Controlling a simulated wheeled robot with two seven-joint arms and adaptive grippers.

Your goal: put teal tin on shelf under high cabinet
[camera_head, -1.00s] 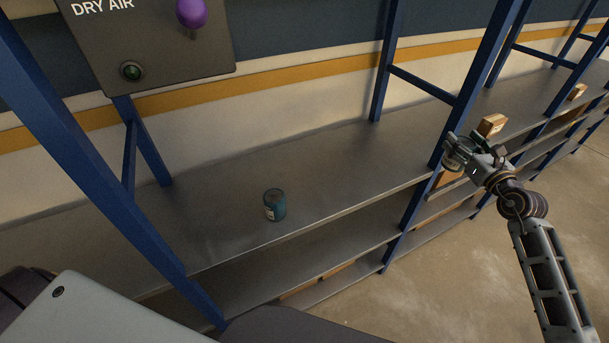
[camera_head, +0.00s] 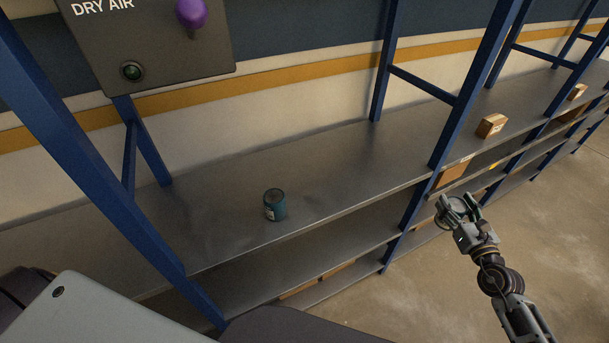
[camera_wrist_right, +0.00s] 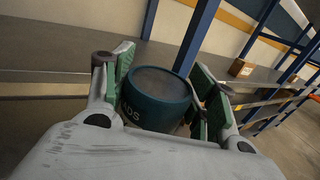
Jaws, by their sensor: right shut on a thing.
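My right gripper (camera_head: 458,206) is out in front of the blue rack, to the right of the near bay. Its green-padded fingers are shut on a teal tin (camera_wrist_right: 157,98), seen in the right wrist view with its grey round top facing the camera. Another teal tin (camera_head: 275,205) stands upright on the grey shelf (camera_head: 345,170), apart from the gripper. A dark box marked DRY AIR (camera_head: 160,50), with a purple knob, is above the left part of this shelf. My left gripper is not in view.
Blue posts (camera_head: 470,85) divide the rack into bays. A cardboard box (camera_head: 491,126) sits on the shelf in the bay to the right, and a lower shelf (camera_head: 330,245) runs beneath. Open floor lies at the right.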

